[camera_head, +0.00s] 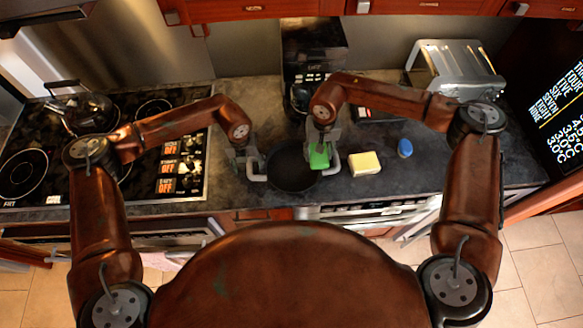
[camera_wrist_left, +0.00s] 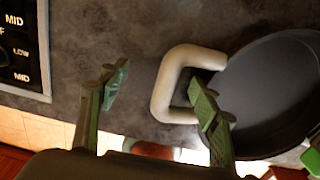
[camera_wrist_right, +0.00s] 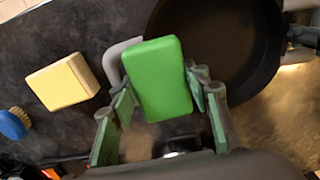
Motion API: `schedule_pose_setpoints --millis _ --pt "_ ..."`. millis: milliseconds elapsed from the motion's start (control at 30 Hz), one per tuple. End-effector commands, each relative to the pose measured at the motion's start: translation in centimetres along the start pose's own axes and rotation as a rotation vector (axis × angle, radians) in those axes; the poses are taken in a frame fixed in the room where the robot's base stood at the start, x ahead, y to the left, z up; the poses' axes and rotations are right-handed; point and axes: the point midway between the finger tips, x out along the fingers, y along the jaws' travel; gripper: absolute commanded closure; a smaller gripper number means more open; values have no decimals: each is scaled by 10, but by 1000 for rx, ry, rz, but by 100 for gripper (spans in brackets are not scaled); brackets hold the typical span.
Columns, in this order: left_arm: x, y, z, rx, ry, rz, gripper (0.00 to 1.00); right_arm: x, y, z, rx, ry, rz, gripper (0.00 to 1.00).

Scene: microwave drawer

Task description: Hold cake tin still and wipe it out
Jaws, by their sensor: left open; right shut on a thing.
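The cake tin (camera_head: 292,180) is a dark round pan with a pale loop handle on each side, on the dark counter. My left gripper (camera_head: 250,163) is open at the tin's left side. In the left wrist view the left handle (camera_wrist_left: 165,85) lies between the spread fingers (camera_wrist_left: 160,95), one finger over the handle's loop; I cannot tell whether they touch. My right gripper (camera_head: 322,150) is shut on a green sponge (camera_wrist_right: 157,78). It holds the sponge at the tin's right side, over the right handle (camera_wrist_right: 115,60), partly hiding it. The tin's inside looks empty.
A pale yellow sponge (camera_head: 365,163) and a blue brush (camera_head: 405,148) lie on the counter to the right. The stove (camera_head: 120,150) with a kettle (camera_head: 78,108) is on the left. A coffee maker (camera_head: 313,60) stands behind the tin, and a toaster (camera_head: 455,70) at the back right.

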Motion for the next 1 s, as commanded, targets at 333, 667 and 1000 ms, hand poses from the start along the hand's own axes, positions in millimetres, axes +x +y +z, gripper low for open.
schedule_pose_setpoints --millis 333,667,1000 --pt "0 0 0 0 0 -1 41 0 0 0 0 0 0 100" --pt "-2 0 0 0 0 -1 41 -2 0 0 0 0 0 100" --pt "-15 0 0 0 0 0 41 -9 0 0 0 1 0 100"
